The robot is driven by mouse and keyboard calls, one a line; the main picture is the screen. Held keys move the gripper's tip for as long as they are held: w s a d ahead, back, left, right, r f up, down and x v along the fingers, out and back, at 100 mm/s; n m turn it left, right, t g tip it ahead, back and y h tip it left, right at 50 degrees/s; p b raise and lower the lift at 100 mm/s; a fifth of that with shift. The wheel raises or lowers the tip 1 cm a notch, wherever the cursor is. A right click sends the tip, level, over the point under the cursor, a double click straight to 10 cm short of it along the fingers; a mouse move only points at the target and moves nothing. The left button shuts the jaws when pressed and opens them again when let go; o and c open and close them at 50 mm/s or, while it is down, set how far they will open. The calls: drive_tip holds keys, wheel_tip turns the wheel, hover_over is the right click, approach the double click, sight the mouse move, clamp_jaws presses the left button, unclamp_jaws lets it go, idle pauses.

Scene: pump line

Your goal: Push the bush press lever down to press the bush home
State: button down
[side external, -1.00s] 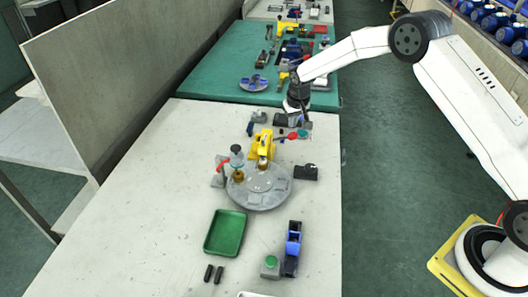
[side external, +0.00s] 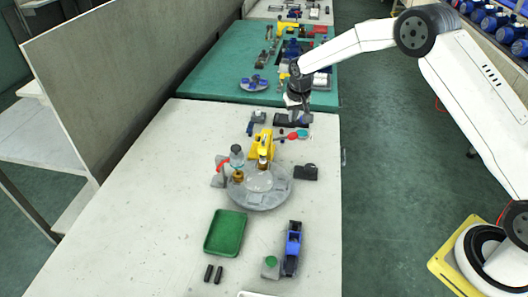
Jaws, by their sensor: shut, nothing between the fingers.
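A yellow press-like fixture (side external: 262,143) stands behind the round grey plate. A red-tipped part (side external: 293,136) lies just right of it; I cannot tell whether it is joined to the yellow fixture. A second stand with a red handle (side external: 222,163) is at the plate's left edge. I cannot tell for sure which of these is the bush press lever. The bush itself is too small to make out. My gripper (side external: 297,105) is shut and empty. It is beyond the yellow fixture and the red-tipped part, near a dark fixture (side external: 291,119), and apart from the lever-like parts.
The round grey plate (side external: 262,198) carries small brass-coloured parts. A green tray (side external: 225,232), a blue device (side external: 292,250) and a green-button box (side external: 271,267) stand nearer the camera. A black block (side external: 306,172) is right of the plate. The table's left side is clear.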

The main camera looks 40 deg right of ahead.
drive_tip(key=shift+r, duration=0.6)
drive_tip(key=shift+r, duration=0.15)
drive_tip(key=shift+r, duration=0.45)
drive_tip(key=shift+r, duration=0.15)
drive_tip(key=shift+r, duration=0.45)
drive_tip(key=shift+r, duration=0.15)
drive_tip(key=shift+r, duration=0.45)
drive_tip(key=shift+r, duration=0.15)
